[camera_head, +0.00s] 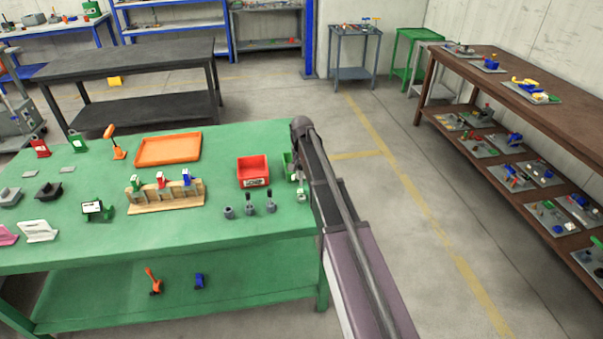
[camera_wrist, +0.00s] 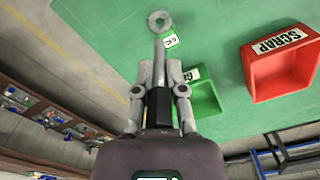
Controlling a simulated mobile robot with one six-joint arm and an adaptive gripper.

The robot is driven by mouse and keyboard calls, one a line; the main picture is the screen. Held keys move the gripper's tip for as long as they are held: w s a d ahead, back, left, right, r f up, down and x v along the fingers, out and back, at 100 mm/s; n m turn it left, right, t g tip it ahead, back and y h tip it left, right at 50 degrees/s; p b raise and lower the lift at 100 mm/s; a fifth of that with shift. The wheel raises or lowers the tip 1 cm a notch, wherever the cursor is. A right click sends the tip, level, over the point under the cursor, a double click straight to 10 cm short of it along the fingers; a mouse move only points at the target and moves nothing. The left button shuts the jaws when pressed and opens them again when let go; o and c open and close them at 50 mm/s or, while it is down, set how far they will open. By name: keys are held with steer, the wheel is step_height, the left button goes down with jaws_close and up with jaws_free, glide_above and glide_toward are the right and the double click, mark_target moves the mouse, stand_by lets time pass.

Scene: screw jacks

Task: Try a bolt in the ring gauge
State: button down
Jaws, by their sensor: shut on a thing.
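My gripper (camera_wrist: 160,92) is shut on a bolt, with one finger on each side of its dark hexagonal part (camera_wrist: 159,107). The bolt's lighter grey shank (camera_wrist: 160,62) points away from my gripper, towards the ring gauge. The ring gauge (camera_wrist: 159,21) is a grey disc with a round hole, at the top of the wrist view, with a small white-and-green tag (camera_wrist: 171,41) beside it. The shank tip appears short of the ring in the picture; the height between them cannot be told. In the head view my arm hides most of my gripper.
A red scrap bin (camera_head: 253,171) and a green bin (camera_wrist: 203,104) stand close by on the green table (camera_head: 225,145). Two upright bolts (camera_head: 249,204) (camera_head: 270,201) and a short grey piece (camera_head: 228,212) stand in front of the red bin. An orange tray (camera_head: 168,149) lies further left.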

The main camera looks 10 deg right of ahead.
mark_target(301, 185)
steer(key=shift+f+b, duration=2.45)
steer(key=shift+f, duration=0.1)
steer(key=shift+f+b, duration=2.1)
steer(key=shift+f, duration=0.05)
steer(key=shift+r, duration=0.15)
steer(key=shift+r+p, duration=3.15)
steer(key=shift+p, duration=0.1)
